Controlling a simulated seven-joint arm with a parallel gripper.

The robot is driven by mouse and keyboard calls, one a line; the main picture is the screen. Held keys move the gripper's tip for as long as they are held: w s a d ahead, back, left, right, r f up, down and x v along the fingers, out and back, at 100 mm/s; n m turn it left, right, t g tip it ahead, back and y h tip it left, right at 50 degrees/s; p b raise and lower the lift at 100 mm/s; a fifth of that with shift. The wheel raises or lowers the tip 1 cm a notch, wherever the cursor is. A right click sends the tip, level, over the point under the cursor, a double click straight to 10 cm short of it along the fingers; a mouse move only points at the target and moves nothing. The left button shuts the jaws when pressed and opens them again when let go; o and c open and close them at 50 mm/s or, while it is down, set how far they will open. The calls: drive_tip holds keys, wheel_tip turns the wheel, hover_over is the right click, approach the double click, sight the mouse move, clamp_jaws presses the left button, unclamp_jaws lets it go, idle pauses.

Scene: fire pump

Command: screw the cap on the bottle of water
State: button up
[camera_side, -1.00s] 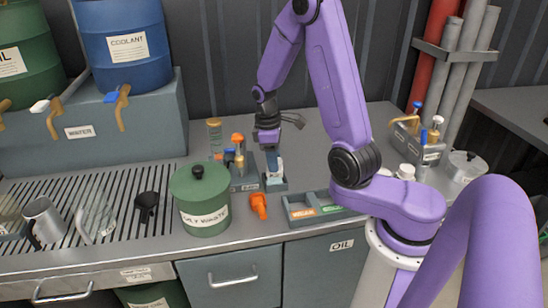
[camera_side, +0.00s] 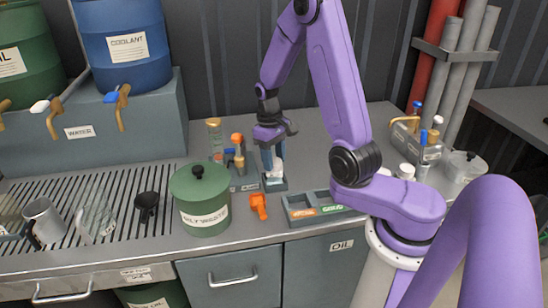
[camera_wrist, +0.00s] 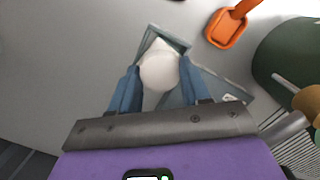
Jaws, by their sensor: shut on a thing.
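My gripper (camera_side: 271,164) points straight down, with its blue fingers around a white round cap (camera_wrist: 159,70). In the wrist view, my gripper (camera_wrist: 156,86) has one finger on each side of the cap and is shut on it. The bottle of water (camera_wrist: 158,45) is mostly hidden below the cap; only a pale corner shows. It stands in a small grey square holder (camera_side: 274,186) on the bench. The cap sits over the bottle's top; I cannot tell how far its thread is engaged.
An orange scoop-like tool (camera_side: 258,206) lies in front of the holder. A green lidded canister (camera_side: 202,214) stands to the left. A rack of small bottles (camera_side: 243,182) is just left of the holder, and a divided grey tray (camera_side: 300,211) is to the right.

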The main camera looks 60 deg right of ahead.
drive_tip(key=shift+m, duration=0.4)
drive_tip(key=o, duration=1.5)
drive_tip(key=shift+c, duration=0.2)
drive_tip(key=shift+r, duration=1.6)
drive_tip(key=shift+r, duration=2.4)
